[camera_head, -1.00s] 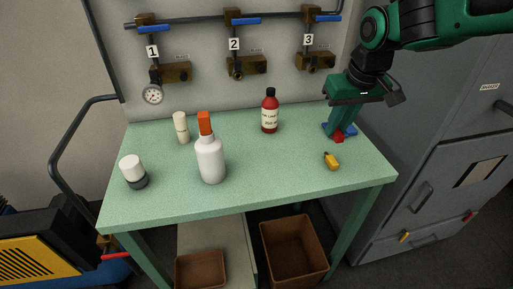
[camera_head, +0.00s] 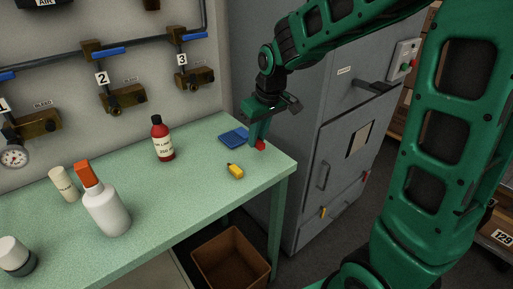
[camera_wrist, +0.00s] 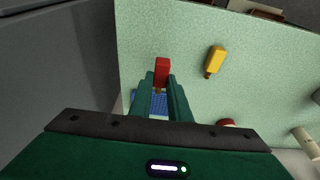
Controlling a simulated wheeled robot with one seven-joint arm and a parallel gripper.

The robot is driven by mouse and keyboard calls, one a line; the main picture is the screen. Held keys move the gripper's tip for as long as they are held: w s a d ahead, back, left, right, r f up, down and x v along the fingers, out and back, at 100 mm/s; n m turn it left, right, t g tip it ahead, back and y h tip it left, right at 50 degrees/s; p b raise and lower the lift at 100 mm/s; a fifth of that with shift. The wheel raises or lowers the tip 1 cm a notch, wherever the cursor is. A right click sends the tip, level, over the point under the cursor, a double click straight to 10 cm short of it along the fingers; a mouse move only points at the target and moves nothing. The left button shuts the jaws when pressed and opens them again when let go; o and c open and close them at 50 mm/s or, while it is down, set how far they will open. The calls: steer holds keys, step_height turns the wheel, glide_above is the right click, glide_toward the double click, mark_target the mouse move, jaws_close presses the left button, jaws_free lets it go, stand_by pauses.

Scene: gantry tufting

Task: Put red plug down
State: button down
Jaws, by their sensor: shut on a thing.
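The red plug (camera_head: 260,144) is between the fingertips of my gripper (camera_head: 258,138), near the right end of the green table. In the wrist view the red plug (camera_wrist: 162,70) sticks out past the two green fingers, which are shut on it. I cannot tell whether the plug touches the tabletop. A flat blue tray (camera_head: 232,137) lies just left of my gripper in the head view. In the wrist view the blue tray (camera_wrist: 153,103) is partly hidden behind the fingers.
A yellow plug (camera_head: 235,171) lies in front of the gripper. A red bottle (camera_head: 162,139), a white spray bottle (camera_head: 106,208) and a cream cylinder (camera_head: 64,184) stand further left. A grey cabinet (camera_head: 325,130) stands right of the table (camera_head: 180,200). Clear tabletop surrounds the yellow plug.

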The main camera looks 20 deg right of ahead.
mark_target(260, 141)
steer(key=shift+w+d+f, duration=0.15)
steer(key=shift+d+f, duration=0.15)
steer(key=shift+f, duration=1.9)
steer(key=shift+f, duration=0.15)
steer(key=c, duration=1.7)
jaws_free()
steer(key=shift+o, duration=0.2)
steer(key=v, duration=1.2)
